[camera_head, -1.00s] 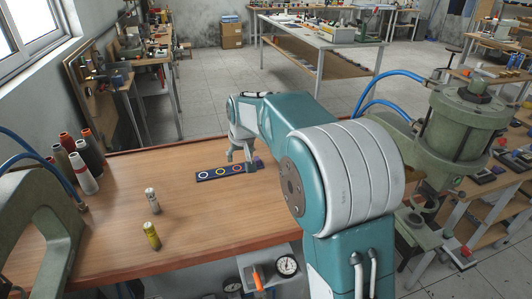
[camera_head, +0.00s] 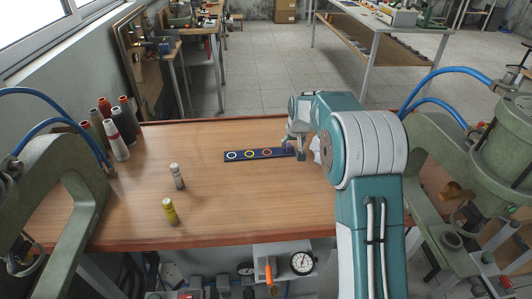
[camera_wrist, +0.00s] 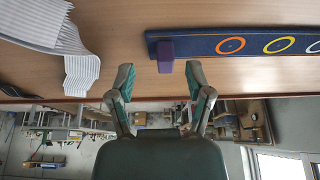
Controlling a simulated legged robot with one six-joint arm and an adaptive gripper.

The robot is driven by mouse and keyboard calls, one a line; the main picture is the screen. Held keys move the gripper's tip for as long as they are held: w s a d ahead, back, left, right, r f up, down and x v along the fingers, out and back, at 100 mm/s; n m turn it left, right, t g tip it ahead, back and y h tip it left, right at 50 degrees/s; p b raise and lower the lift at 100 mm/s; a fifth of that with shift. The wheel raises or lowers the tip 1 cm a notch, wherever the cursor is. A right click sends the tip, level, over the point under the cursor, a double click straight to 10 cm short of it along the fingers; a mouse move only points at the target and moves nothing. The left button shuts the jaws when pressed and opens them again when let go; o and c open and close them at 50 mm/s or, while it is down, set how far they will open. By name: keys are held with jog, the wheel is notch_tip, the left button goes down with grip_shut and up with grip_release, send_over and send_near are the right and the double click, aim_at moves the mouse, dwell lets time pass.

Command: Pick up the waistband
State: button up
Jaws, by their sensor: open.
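A white, ribbed, folded fabric band (camera_wrist: 50,45), which looks like the waistband, lies on the wooden table at the left of the wrist view. Part of it is cut off by the frame edge. In the head view a small white piece of it (camera_head: 316,149) shows beside my arm, which hides the rest. My gripper (camera_wrist: 158,80) is open and empty, its two fingers apart, with the band off to one side. In the head view my gripper (camera_head: 291,147) is over the right end of a dark blue strip.
The dark blue strip (camera_head: 241,156) with coloured rings and a purple block (camera_wrist: 166,52) lies near my fingers. Two small cylinders, white (camera_head: 177,176) and yellow (camera_head: 170,211), and several thread spools (camera_head: 118,140) stand on the table (camera_head: 220,200). Green presses (camera_head: 70,190) flank it.

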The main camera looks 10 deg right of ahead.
aim_at(290, 149)
jog(key=x, duration=0.3)
jog(key=shift+d, duration=0.2)
jog(key=shift+a+f, duration=0.2)
jog(key=shift+a, duration=0.05)
jog(key=shift+w+a, duration=0.1)
jog(key=shift+a, duration=0.5)
jog(key=shift+c, duration=0.6)
jog(key=c, duration=0.5)
jog(key=shift+d, duration=0.35)
grip_shut()
jog(key=shift+d, duration=0.2)
